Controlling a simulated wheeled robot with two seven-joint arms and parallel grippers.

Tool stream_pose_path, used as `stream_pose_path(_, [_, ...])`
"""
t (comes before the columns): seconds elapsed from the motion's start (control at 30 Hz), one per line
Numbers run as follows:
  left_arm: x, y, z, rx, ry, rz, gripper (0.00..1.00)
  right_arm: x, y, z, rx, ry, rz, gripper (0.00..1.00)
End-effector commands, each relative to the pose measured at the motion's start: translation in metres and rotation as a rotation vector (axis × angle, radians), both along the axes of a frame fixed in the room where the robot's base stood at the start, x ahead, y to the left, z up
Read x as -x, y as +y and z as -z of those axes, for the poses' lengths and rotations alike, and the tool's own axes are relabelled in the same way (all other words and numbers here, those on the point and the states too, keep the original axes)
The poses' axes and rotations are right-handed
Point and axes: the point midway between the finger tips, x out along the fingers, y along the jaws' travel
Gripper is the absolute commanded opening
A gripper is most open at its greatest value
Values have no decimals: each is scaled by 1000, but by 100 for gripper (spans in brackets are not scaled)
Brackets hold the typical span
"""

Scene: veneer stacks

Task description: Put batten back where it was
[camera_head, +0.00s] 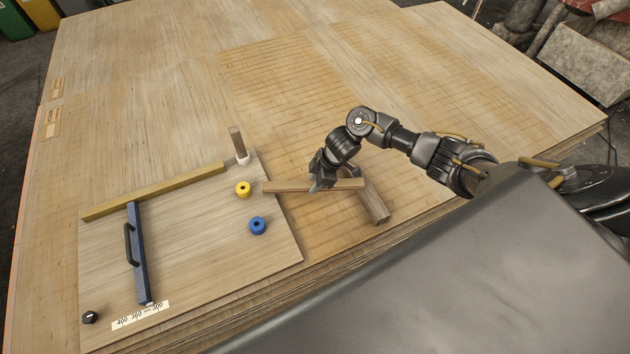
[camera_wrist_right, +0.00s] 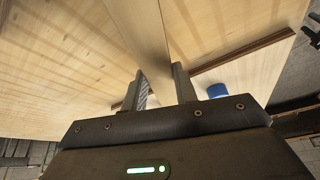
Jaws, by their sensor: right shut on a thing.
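My right gripper (camera_head: 322,182) is shut on a wooden batten (camera_head: 345,185), a slim straight strip. It grips the batten near its middle, and the strip lies roughly level across the head view. Its left end overlaps the right edge of the pale board (camera_head: 200,260) in the picture; I cannot tell whether it touches. In the right wrist view the batten (camera_wrist_right: 145,30) stands between the two fingers (camera_wrist_right: 160,90) and runs out of the top of the picture. My left gripper is not in view.
A brown wood block (camera_head: 375,204) lies beside the gripper. The pale board carries a yellowish strip (camera_head: 155,192), a blue bar with handle (camera_head: 138,255), yellow (camera_head: 243,188) and blue (camera_head: 258,225) rings, and a black knob (camera_head: 90,317).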

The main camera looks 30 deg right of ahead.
Motion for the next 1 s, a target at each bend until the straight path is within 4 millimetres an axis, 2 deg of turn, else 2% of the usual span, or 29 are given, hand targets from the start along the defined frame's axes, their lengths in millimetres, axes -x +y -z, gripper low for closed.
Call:
stream_pose_path(0.3, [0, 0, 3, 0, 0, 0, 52, 0, 0, 7, -1, -1, -1, 3])
stream_pose_path(0.33, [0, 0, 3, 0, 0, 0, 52, 0, 0, 7, 0, 0, -1, 30])
stream_pose_path(0.5, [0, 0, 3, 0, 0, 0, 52, 0, 0, 7, 0, 0, 0, 50])
stream_pose_path(0.77, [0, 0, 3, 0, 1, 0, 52, 0, 0, 6, 0, 0, 0, 50])
stream_pose_path(0.93, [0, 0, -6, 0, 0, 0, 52, 0, 0, -11, 1, -1, -1, 50])
stream_pose_path(1.0, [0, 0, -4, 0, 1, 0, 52, 1, -6, -19, 1, -4, -1, 50])
